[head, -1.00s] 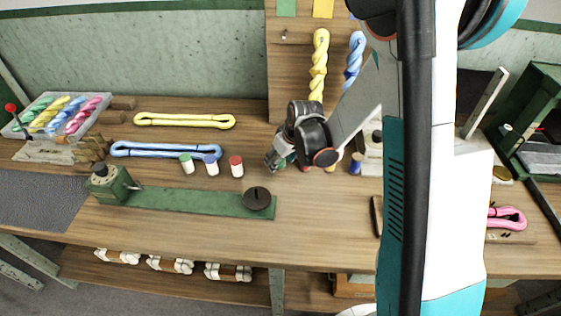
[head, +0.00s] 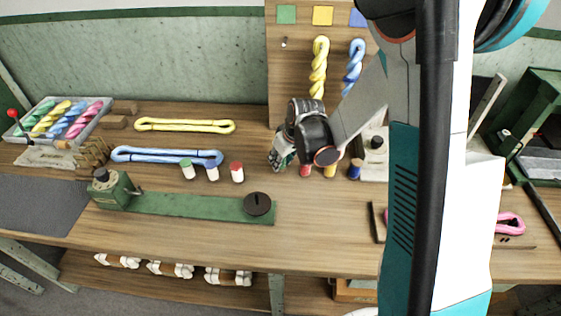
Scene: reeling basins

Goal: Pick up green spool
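My gripper (head: 281,160) is low over the middle of the wooden bench, at the left end of a row of coloured spools. A little green shows between and beside its fingers, likely the green spool (head: 288,158), mostly hidden by the gripper. I cannot tell whether the fingers are closed on it. A red spool (head: 305,171), a yellow spool (head: 330,170) and a blue spool (head: 354,170) stand upright to the right of the gripper. A separate white spool with a green top (head: 187,170) stands further left.
White spools with blue (head: 212,172) and red (head: 237,173) tops stand left of the gripper. A green bar with a dark disc (head: 258,204) lies in front. Blue (head: 165,156) and yellow (head: 185,125) skeins lie behind left. Bench space in front of the coloured spools is clear.

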